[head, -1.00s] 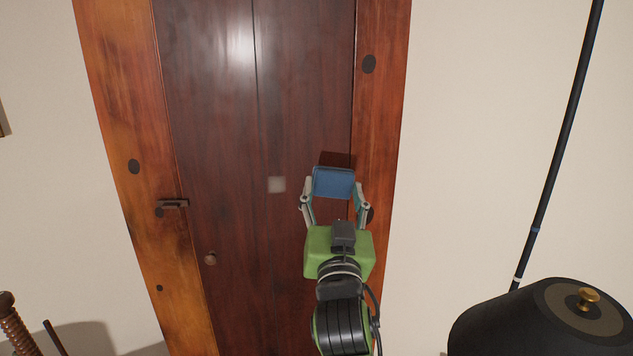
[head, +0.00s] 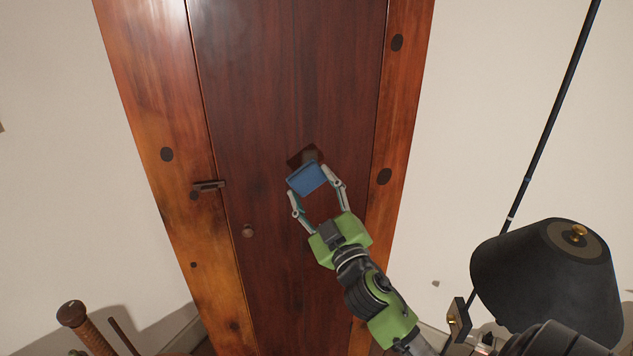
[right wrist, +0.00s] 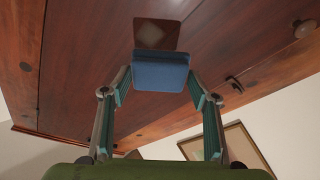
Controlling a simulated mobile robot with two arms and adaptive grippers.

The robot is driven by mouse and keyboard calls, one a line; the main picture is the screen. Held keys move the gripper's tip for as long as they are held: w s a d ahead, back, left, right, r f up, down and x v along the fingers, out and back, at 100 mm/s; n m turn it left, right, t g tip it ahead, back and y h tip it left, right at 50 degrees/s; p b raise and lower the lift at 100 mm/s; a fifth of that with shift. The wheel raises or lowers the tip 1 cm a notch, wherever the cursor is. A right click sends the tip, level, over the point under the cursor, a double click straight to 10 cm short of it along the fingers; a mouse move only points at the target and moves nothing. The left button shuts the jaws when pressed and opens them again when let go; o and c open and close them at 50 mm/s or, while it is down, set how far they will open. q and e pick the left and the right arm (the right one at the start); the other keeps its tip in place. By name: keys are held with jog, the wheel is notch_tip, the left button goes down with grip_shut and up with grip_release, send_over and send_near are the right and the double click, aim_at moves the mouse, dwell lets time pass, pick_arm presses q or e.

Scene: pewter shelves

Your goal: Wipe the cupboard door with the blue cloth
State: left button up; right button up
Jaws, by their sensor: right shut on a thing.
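The cupboard door (head: 265,90) is dark red-brown wood with a round knob (head: 248,231). A pale smudge (head: 310,154) shows on the door just above the cloth, inside a dark square shadow or reflection; the right wrist view shows this smudge too (right wrist: 156,35). The blue cloth (head: 306,179) looks like a folded block. My right gripper (head: 313,182) is shut on it, a finger on each side, and holds it close to the door just below the smudge. Whether the cloth touches the door I cannot tell. My left gripper is not in view.
A metal latch (head: 209,185) sits on the door's left edge. A black lamp shade (head: 545,270) and a thin dark pole (head: 550,125) stand at the right. A turned wooden post (head: 86,328) is at lower left. The space before the door is otherwise clear.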

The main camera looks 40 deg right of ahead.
jog(key=w, duration=0.1)
jog(key=w+d, duration=0.1)
jog(key=shift+w+d, duration=0.2)
jog(key=shift+w, duration=0.1)
jog(key=shift+w+d, duration=0.1)
jog(key=shift+w, duration=0.6)
jog(key=shift+w+d, duration=0.15)
jog(key=shift+w, duration=0.1)
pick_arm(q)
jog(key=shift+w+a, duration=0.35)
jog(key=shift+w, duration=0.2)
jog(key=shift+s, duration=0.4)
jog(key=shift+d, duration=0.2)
pick_arm(e)
jog(key=shift+w+d, duration=0.1)
jog(key=shift+w, duration=0.15)
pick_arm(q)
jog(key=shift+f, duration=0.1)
pick_arm(e)
jog(key=shift+w+d, duration=0.3)
jog(key=shift+w, duration=0.45)
